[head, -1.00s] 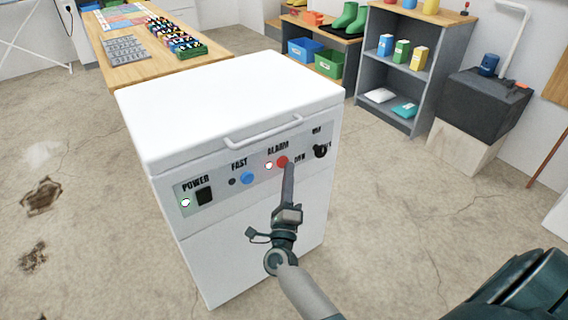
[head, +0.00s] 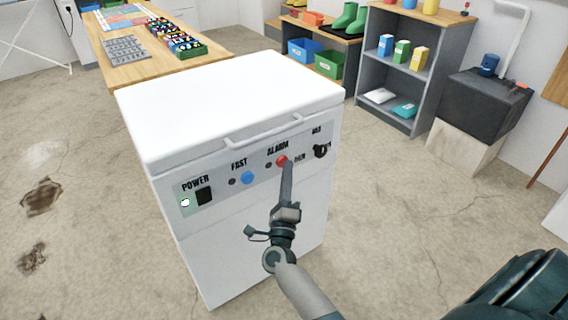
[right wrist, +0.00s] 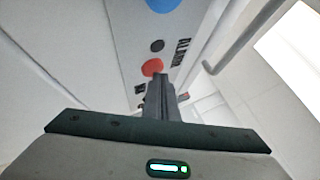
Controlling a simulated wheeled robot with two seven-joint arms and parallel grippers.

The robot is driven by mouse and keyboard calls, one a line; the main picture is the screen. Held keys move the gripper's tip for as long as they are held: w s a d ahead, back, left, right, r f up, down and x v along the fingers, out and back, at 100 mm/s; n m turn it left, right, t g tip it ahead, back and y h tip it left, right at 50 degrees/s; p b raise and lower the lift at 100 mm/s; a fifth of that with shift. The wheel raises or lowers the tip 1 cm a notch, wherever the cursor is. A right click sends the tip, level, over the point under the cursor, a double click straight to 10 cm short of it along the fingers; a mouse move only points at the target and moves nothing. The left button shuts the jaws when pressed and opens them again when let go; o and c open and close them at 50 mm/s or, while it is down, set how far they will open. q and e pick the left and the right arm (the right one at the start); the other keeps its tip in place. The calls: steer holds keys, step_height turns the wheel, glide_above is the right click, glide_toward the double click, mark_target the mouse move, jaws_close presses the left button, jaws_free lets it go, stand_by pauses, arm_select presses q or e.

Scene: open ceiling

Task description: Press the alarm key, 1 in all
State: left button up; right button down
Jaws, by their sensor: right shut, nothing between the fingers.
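The red alarm key (head: 282,160) sits under the ALARM label on the front panel of a white chest-like appliance (head: 235,105). Its small lamp (head: 269,165) is dark. My right gripper (head: 287,165) is shut and empty, its tip at the lower right edge of the red key. In the right wrist view the red key (right wrist: 152,67) shows just beyond the fingertips (right wrist: 160,80); I cannot tell whether they touch it. My left gripper is not in view.
The panel also has a black POWER switch (head: 204,196) with a lit lamp (head: 185,202), a blue FAST button (head: 247,178) and a black knob (head: 320,151). A lid handle (head: 262,136) juts out above. A wooden table (head: 150,70) stands behind; floor is clear either side.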

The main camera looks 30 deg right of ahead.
steer(key=shift+s, duration=0.1)
stand_by(0.5)
steer(key=shift+s+p, duration=0.3)
steer(key=shift+s, duration=0.35)
steer(key=shift+s, duration=0.1)
steer(key=shift+s+d+p, duration=0.15)
steer(key=shift+s+p, duration=0.2)
steer(key=shift+s, duration=0.9)
steer(key=shift+s+d+p, duration=0.1)
steer(key=shift+s+p, duration=0.25)
steer(key=shift+s, duration=0.85)
